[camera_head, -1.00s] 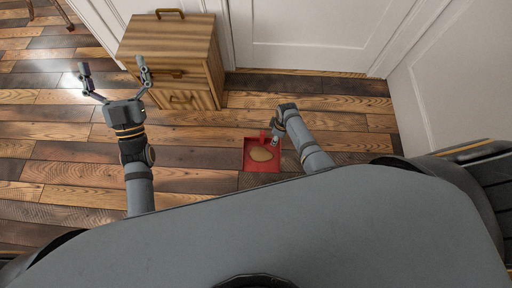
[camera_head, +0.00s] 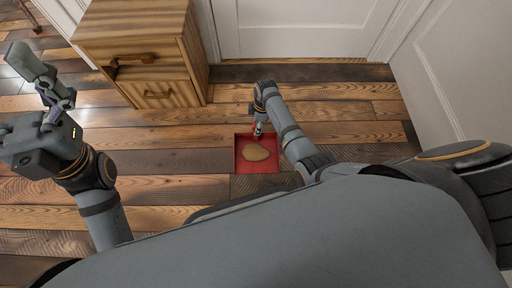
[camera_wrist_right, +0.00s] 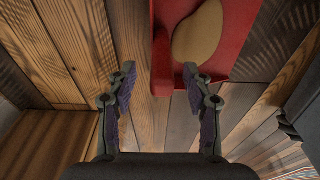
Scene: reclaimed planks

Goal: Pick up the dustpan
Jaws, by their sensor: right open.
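The red dustpan (camera_head: 242,165) lies on the plank floor in front of my body, with a flat tan patch in its pan. My right gripper (camera_head: 259,130) is low at its far side, where the handle is. In the right wrist view the dustpan (camera_wrist_right: 233,50) is at upper right, and its handle reaches down toward my open right gripper (camera_wrist_right: 160,80). The handle's end appears between the two fingertips, nearer the right one; contact cannot be told. My left gripper (camera_head: 45,95) is raised at the left edge, away from the dustpan, one finger clearly visible.
A wooden cabinet (camera_head: 140,50) with handles stands at upper left. A white door (camera_head: 290,30) and a wall (camera_head: 450,60) close off the back and right. The plank floor (camera_head: 150,165) left of the dustpan is clear.

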